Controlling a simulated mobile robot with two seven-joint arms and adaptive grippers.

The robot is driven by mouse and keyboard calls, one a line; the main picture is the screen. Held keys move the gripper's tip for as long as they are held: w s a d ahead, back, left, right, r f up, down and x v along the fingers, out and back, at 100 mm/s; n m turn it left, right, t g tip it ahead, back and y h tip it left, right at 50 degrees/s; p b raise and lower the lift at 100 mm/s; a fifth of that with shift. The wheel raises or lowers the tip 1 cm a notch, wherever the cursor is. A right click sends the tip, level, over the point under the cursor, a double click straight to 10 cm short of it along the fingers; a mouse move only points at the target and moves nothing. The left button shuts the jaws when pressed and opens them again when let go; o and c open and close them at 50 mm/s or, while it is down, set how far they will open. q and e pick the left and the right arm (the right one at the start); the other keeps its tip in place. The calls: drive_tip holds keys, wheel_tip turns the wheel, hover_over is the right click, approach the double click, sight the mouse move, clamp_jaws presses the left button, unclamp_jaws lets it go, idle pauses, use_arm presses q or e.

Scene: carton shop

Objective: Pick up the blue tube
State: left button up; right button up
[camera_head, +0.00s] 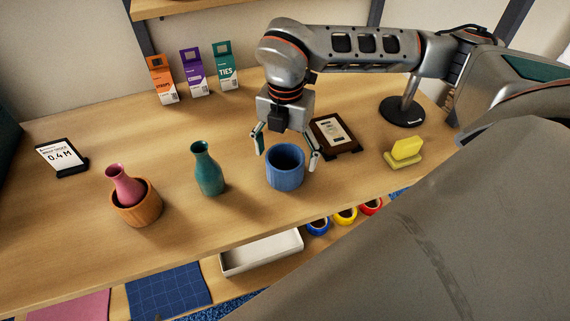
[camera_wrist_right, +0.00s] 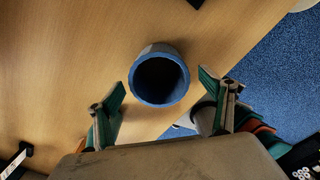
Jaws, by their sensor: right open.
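The blue tube (camera_head: 285,169) stands upright on the wooden table in the head view, near the front edge. Its dark open top shows in the right wrist view (camera_wrist_right: 159,79). My right gripper (camera_head: 285,155) points down from above and behind the tube. Its fingers are open, one on each side of the tube, with a gap to it. In the right wrist view the open fingertips (camera_wrist_right: 161,87) flank the tube's near side, and nothing is held. My left gripper does not show in either view.
Left of the tube stand a teal bottle (camera_head: 207,168) and a wooden pot (camera_head: 137,204) holding a pink vase (camera_head: 124,184). A framed card (camera_head: 335,134) and a yellow block (camera_head: 406,150) are to the right. Several cartons (camera_head: 193,73) stand behind. A white tray (camera_head: 262,252) sits below.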

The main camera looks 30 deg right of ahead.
sight(285, 162)
drive_tip(key=shift+f, duration=1.5)
drive_tip(key=c, duration=0.8)
drive_tip(key=shift+r, duration=0.1)
drive_tip(key=shift+c, duration=0.2)
